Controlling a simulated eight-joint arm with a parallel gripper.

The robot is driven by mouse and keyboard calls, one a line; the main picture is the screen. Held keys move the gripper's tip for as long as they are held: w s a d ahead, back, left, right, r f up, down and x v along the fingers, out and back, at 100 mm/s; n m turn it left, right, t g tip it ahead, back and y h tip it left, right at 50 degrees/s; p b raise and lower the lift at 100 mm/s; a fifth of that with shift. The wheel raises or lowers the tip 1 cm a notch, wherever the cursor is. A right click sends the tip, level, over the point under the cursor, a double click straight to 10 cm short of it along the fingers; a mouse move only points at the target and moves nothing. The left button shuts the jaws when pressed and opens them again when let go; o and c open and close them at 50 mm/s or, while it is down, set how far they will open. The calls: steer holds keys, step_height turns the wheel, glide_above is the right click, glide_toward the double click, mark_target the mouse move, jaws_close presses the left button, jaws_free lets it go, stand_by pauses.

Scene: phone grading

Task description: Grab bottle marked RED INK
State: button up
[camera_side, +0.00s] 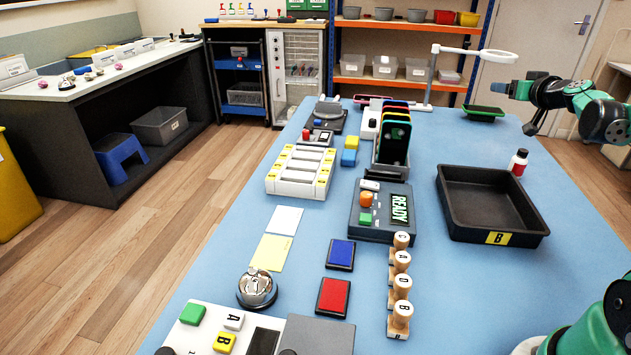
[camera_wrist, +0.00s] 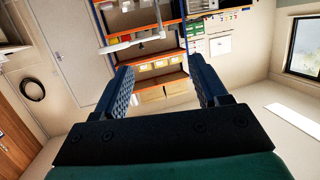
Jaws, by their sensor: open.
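A small bottle (camera_side: 518,163) with a dark cap and a red-and-white label stands upright on the blue table, behind the black tray marked B. Its lettering is too small to read. My gripper (camera_side: 506,88) is at the upper right in the side view, raised above the table and apart from the bottle, to its upper left in the picture. In the wrist view my gripper (camera_wrist: 166,88) is open, with two dark blue ridged fingers wide apart and nothing between them. The bottle does not show in the wrist view.
The black tray (camera_side: 451,214) sits in front of the bottle. A rack of phones (camera_side: 392,171), a READY device (camera_side: 368,226) and wooden stamps (camera_side: 402,285) stand to the left. A magnifier lamp (camera_side: 478,52) stands behind. The table right of the bottle is clear.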

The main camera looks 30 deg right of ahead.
mark_target(525, 153)
steer(key=s+d+f+m+g+h, duration=0.2)
steer(key=s+d+m+h, duration=0.15)
steer(key=s+d, duration=0.45)
steer(key=shift+n+t, duration=0.3)
steer(key=shift+n, duration=0.35)
steer(key=f, duration=0.4)
steer(key=w+f, duration=0.1)
steer(key=f, duration=0.3)
steer(key=w+f, duration=0.1)
steer(key=f, duration=0.4)
steer(key=shift+w+a+f, duration=0.1)
steer(key=shift+w+f, duration=0.15)
steer(key=shift+f, duration=0.05)
steer(key=shift+x, duration=2.7)
jaws_close()
